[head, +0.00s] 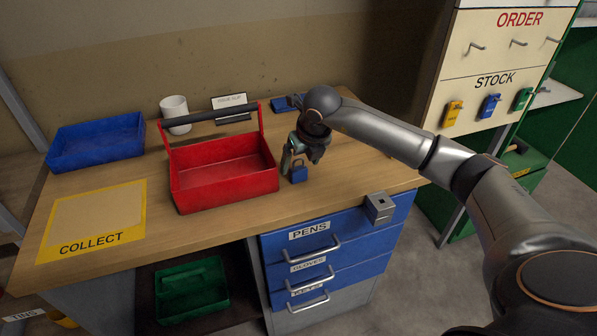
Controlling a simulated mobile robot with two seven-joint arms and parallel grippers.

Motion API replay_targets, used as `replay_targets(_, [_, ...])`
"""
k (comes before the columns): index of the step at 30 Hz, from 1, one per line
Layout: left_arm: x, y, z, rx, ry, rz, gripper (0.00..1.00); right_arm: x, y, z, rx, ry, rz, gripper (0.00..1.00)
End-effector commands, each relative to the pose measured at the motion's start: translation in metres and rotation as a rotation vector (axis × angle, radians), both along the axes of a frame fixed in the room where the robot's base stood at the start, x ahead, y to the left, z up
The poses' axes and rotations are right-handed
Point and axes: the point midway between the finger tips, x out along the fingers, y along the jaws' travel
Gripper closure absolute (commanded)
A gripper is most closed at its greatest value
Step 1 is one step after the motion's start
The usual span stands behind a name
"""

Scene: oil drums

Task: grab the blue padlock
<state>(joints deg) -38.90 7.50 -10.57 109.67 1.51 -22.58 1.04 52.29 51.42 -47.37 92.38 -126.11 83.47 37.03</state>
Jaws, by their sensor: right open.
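A small blue padlock (298,174) stands on the wooden worktop, just right of the red tote. My right gripper (301,160) points down directly over it, with its fingers open. The fingers are close to the padlock's top and partly cover its shackle. I cannot tell whether they touch it. My left gripper is not in view.
The red tote (222,177) with a dark handle stands close left of the gripper. A blue tray (97,144), white mug (174,113) and small sign (230,104) are behind. A metal block (379,207) sits at the front edge. Yellow, blue and green items hang under STOCK.

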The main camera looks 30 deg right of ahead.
Motion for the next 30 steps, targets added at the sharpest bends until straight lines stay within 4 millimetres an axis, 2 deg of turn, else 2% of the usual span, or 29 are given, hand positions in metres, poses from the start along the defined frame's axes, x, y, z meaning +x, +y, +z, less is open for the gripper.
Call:
replay_targets(7, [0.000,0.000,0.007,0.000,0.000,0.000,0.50,0.013,-0.002,-0.034,0.002,0.005,-0.001,0.09])
replay_targets(16, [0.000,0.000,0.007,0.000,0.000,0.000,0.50,0.015,-0.003,-0.040,0.001,0.002,0.000,0.09])
replay_targets(30, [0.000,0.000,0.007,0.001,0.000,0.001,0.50,0.015,-0.003,-0.039,0.002,0.002,0.001,0.60])
